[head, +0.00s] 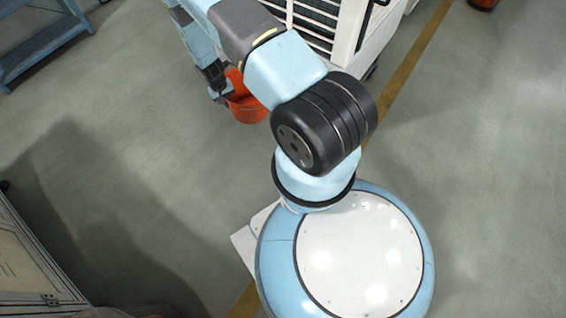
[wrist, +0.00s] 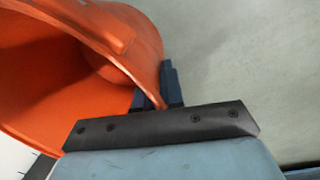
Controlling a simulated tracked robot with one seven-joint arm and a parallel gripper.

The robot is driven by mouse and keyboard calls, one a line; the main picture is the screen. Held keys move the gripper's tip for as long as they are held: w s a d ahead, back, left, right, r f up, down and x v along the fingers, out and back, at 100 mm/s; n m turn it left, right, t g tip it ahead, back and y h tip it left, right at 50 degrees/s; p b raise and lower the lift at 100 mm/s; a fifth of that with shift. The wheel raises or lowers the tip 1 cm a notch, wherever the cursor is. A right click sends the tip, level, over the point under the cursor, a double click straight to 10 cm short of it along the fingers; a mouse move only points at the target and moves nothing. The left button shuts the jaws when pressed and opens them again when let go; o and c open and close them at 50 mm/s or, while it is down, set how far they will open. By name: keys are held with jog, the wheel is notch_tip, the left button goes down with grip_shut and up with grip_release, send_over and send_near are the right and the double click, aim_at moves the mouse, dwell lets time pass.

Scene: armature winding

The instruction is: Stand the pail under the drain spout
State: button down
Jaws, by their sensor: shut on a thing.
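The orange pail (head: 244,100) shows in the head view just below the front of a white machine, partly hidden behind my arm. In the wrist view the pail (wrist: 135,40) fills the upper left, with its open mouth turned toward the lower left of the picture. My gripper (wrist: 165,82) is shut on the pail's wall at the rim. In the head view my gripper (head: 220,85) is at the pail's left side. I cannot tell whether the pail touches the floor. I cannot make out a drain spout in either view.
The white machine (head: 345,25) with dark slatted panels stands at the top centre. A yellow floor line (head: 410,70) runs past its right side. A blue shelf (head: 40,45) is at the upper left, a cabinet (head: 30,270) at the lower left. The grey floor between is clear.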

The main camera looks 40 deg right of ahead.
jog(key=shift+m, duration=0.9)
jog(key=f, duration=0.4)
jog(key=w+d+f, duration=0.1)
jog(key=f, duration=0.2)
jog(key=d+f, duration=0.1)
jog(key=f, duration=0.3)
jog(key=shift+w+d+f, duration=0.25)
jog(key=shift+w+f, duration=0.05)
jog(key=shift+w, duration=0.05)
notch_tip(320, 180, down, 12)
jog(key=d+m, duration=0.2)
jog(key=s+d+f, duration=0.4)
jog(key=s+f, duration=0.9)
jog(key=s, duration=0.1)
jog(key=shift+s, duration=0.15)
jog(key=shift+f, duration=0.1)
jog(key=c, duration=1.3)
grip_release()
jog(key=shift+o, duration=0.2)
